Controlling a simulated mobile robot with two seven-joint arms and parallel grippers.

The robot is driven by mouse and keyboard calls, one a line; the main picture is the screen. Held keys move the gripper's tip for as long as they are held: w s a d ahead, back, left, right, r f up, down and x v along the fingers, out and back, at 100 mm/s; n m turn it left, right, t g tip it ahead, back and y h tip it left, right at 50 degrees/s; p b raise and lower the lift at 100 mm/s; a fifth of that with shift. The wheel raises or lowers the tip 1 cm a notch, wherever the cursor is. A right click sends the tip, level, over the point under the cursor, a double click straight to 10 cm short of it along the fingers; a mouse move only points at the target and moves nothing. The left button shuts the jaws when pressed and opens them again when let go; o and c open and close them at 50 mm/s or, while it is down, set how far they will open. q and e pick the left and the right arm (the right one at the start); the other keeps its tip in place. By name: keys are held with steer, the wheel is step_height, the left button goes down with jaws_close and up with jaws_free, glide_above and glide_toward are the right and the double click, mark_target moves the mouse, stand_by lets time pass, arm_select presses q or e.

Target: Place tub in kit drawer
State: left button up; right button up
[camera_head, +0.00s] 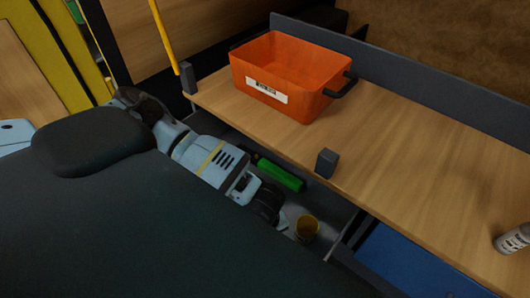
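A small yellow tub (306,229) shows low in the picture, over the grey open drawer (330,205) below the bench top. My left arm reaches down in front of the bench. Its gripper (290,226) is right beside the tub's left side. The fingers are small and partly hidden by the wrist, so I cannot tell whether they grip the tub or whether the tub rests on the drawer floor. My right gripper is not in view.
A large orange bin (262,72) with a dark handle stands on the wooden bench (400,150). A green object (281,174) lies in the drawer beside my wrist. A dark block (326,163) sits at the bench's front edge. A whitish can (512,238) is at right.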

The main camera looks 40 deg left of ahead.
arm_select(q)
steer(key=shift+f, duration=0.35)
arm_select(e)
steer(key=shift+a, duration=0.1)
arm_select(q)
steer(key=shift+f, duration=0.1)
steer(key=o, duration=1)
steer(key=shift+c, duration=0.2)
steer(key=shift+o, duration=0.4)
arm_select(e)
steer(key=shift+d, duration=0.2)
arm_select(q)
step_height(320, 180, up, 11)
steer(key=shift+r+p, duration=0.2)
steer(key=shift+p, duration=0.5)
steer(key=shift+r, duration=0.45)
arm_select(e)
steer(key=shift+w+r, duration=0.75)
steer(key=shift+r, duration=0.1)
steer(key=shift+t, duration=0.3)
